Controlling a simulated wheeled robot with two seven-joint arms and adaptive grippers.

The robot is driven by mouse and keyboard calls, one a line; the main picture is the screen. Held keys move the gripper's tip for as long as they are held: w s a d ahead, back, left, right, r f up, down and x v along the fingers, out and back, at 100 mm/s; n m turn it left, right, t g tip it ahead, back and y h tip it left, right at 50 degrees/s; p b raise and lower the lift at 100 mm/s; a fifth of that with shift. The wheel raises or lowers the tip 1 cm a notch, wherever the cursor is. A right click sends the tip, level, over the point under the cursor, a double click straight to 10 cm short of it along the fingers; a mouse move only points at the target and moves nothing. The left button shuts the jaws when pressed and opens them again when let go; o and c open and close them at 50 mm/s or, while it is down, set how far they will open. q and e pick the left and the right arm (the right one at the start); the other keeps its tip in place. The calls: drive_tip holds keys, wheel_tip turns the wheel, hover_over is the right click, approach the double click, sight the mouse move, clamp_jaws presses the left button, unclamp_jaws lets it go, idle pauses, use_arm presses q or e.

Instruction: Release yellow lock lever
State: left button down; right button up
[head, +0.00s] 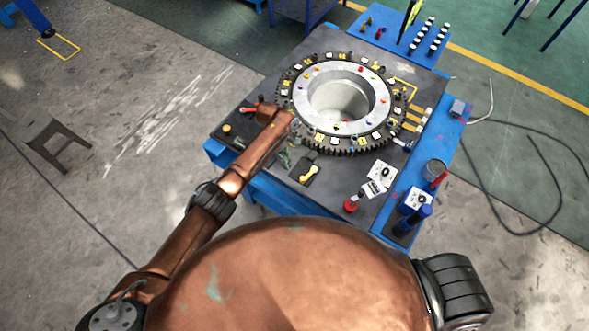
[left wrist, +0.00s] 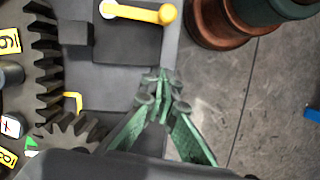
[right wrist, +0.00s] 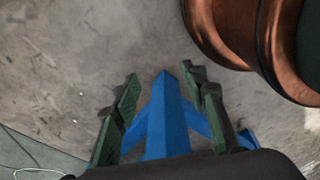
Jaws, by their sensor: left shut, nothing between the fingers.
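The yellow lock lever (head: 309,173) sits on a dark block at the near edge of the workbench, close to the large toothed ring. It also shows at the top of the left wrist view (left wrist: 140,12), lying across its dark block with its round knob end to the right. My left gripper (head: 285,160) is just left of the lever in the head view. In the left wrist view its green fingers (left wrist: 163,88) are shut and empty, apart from the lever. My right gripper (right wrist: 166,84) is open and empty, away from the bench top; the head view does not show it.
The toothed ring (head: 287,100) fills the middle of the workbench. A red button (head: 350,205), blue bottle (head: 415,217) and metal cup (head: 434,170) stand right of the lever. A small gear (left wrist: 68,134) lies near my left fingers. A blue leg (right wrist: 165,125) is behind my right fingers.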

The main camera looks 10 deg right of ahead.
use_arm(q)
drive_tip(key=d+v, duration=0.1)
drive_tip(key=v, duration=0.6)
drive_tip(key=shift+s+a+r+b, duration=0.15)
drive_tip(key=shift+a+r+b, duration=0.1)
drive_tip(key=shift+r+b, duration=0.1)
